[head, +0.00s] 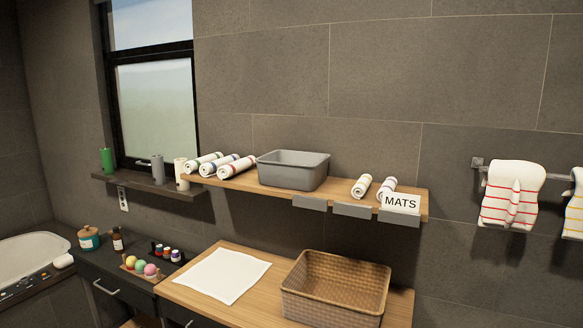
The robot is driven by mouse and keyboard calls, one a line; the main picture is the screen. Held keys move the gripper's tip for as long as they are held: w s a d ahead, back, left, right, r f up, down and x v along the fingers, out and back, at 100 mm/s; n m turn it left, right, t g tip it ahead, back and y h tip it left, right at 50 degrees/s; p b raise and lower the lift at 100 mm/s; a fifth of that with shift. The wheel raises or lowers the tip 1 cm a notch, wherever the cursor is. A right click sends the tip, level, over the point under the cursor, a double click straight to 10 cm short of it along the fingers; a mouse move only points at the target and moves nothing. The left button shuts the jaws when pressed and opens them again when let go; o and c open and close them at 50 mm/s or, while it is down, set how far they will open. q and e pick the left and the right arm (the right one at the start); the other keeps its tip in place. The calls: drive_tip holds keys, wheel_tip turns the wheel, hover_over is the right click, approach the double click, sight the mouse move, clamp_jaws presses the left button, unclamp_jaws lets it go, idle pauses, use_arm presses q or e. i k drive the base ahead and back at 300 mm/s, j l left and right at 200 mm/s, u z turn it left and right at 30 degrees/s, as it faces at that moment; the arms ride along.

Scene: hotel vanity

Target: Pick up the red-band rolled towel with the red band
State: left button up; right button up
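Several white rolled towels lie on the wooden wall shelf (335,197). In the left group, the rightmost roll (237,167) has a dark reddish band, which looks like the red-band towel. Beside it lie a roll with a dark bluish or purple band (219,163) and a roll with a green band (203,161). To the right of the grey bin, a roll with a yellow band (361,186) and one with a purplish band (386,187) lie on the shelf. Band colours are small and hard to tell exactly. Neither of my grippers is in view.
A grey bin (293,171) stands on the shelf right of the left group. A "MATS" sign (400,202) stands at the right end. Below, the counter holds a white cloth (222,275) and a wicker basket (335,285). Striped towels (512,195) hang at right.

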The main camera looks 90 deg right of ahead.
sight(231, 169)
drive_tip(key=z, duration=2.6)
